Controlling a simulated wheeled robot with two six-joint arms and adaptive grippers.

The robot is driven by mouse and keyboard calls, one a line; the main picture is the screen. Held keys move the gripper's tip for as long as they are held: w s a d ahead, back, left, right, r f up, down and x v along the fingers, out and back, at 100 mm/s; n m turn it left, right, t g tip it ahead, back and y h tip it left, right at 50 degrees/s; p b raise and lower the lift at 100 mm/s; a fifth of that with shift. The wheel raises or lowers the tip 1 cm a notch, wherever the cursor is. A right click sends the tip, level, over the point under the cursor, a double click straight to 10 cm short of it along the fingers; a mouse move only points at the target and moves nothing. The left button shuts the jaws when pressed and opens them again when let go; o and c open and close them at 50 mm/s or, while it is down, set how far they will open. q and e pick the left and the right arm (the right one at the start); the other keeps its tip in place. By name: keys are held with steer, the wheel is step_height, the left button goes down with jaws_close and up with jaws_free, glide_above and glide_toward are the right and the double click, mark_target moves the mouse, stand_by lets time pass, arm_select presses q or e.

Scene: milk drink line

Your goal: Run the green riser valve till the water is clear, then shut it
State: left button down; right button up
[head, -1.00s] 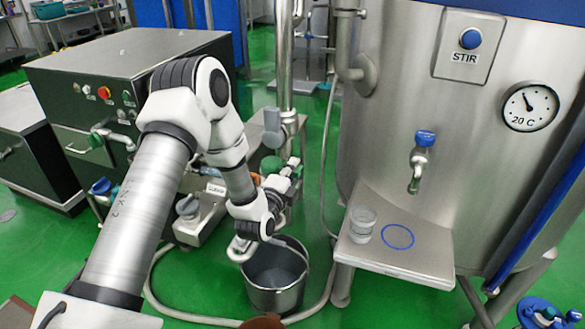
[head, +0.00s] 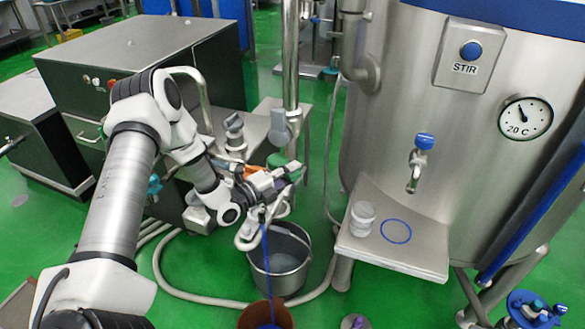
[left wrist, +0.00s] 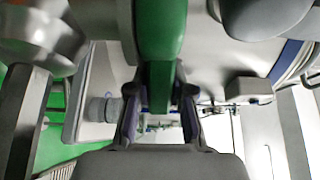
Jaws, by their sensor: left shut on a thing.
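My left gripper (head: 288,176) is at the steel riser pipe (head: 291,70), beside the green valve handle (head: 277,160). In the left wrist view, the fingers of my left gripper (left wrist: 160,112) are on both sides of the green handle (left wrist: 162,45) and shut on it. A curved spout (head: 246,240) is below, over the rim of a steel bucket (head: 277,288). The inside of the bucket looks grey; I cannot tell how clear any water is. A thin blue line (head: 265,245) runs down in front of the bucket; I cannot tell what it is. My right gripper is out of view.
A brown round thing (head: 252,318) stands at the bottom edge, in front of the bucket. A pale hose (head: 190,293) curves over the green floor. A steel tank with a shelf (head: 395,262) and a jar (head: 362,219) is at right; a dark cabinet (head: 125,60) is at left.

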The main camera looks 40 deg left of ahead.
arm_select(q)
steer(key=shift+s+f, duration=0.1)
steer(key=c, duration=1)
jaws_free()
steer(key=shift+c, duration=0.2)
steer(key=v, duration=1)
steer(key=shift+s+a, duration=0.25)
steer(key=shift+a, duration=0.05)
steer(key=shift+s, duration=0.7)
